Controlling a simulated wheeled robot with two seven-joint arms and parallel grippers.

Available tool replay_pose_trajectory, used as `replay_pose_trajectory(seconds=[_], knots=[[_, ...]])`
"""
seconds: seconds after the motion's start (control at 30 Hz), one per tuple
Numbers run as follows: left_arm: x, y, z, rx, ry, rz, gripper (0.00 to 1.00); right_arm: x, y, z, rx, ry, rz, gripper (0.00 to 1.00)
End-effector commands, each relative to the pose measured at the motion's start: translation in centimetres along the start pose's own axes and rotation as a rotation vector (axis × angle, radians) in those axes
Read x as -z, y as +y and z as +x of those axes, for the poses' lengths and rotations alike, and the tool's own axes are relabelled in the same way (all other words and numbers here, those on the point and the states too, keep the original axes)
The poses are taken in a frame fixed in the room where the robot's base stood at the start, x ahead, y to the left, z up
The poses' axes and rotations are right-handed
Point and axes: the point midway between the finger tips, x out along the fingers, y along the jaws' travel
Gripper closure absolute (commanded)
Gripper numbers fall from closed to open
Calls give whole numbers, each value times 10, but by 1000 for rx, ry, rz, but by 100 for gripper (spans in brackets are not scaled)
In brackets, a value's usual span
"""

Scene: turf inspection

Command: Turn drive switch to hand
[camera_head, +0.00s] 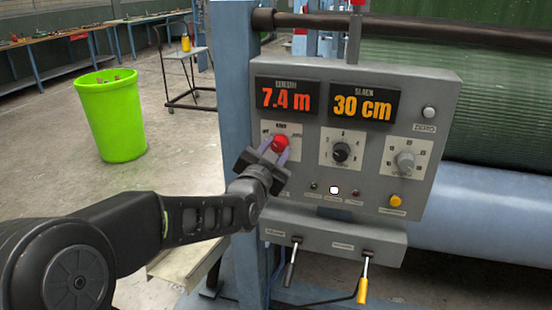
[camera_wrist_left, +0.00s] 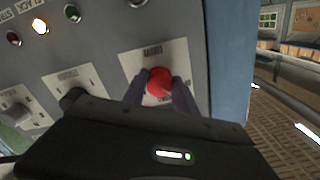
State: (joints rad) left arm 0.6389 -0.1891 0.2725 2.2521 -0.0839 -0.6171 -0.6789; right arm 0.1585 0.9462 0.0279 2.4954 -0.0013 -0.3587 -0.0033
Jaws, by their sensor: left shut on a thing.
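The drive switch is a red knob (camera_head: 281,143) on a pale label plate at the left of the grey control panel (camera_head: 300,180). The plate carries small position words around the knob, with one at the top centre. My left gripper (camera_head: 274,150) is shut on the red knob, one finger on each side. In the left wrist view the red knob (camera_wrist_left: 159,82) shows between the two fingers of the left gripper (camera_wrist_left: 158,92). The knob's pointer is hidden, so I cannot tell its exact setting. My right gripper is not in view.
Right of the switch are a black knob (camera_head: 341,152) and a grey knob (camera_head: 405,160). Displays above read 7.4 m and 30 cm. Two levers (camera_head: 290,262) (camera_head: 363,280) hang below. A green bin (camera_head: 111,115) stands on open floor at left.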

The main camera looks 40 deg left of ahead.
Motion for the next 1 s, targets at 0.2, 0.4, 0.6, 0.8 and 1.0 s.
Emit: replay_pose_trajectory(seconds=[0.2,0.4,0.6,0.8,1.0], knots=[[-5,2,0,2,2,193,100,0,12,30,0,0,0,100],[-4,0,0,1,1,383,100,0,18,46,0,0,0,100],[-3,-1,0,0,-1,561,100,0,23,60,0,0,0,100],[-2,-2,0,0,-2,697,100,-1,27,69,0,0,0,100],[-1,-2,0,-1,-2,774,100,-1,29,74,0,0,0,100]])
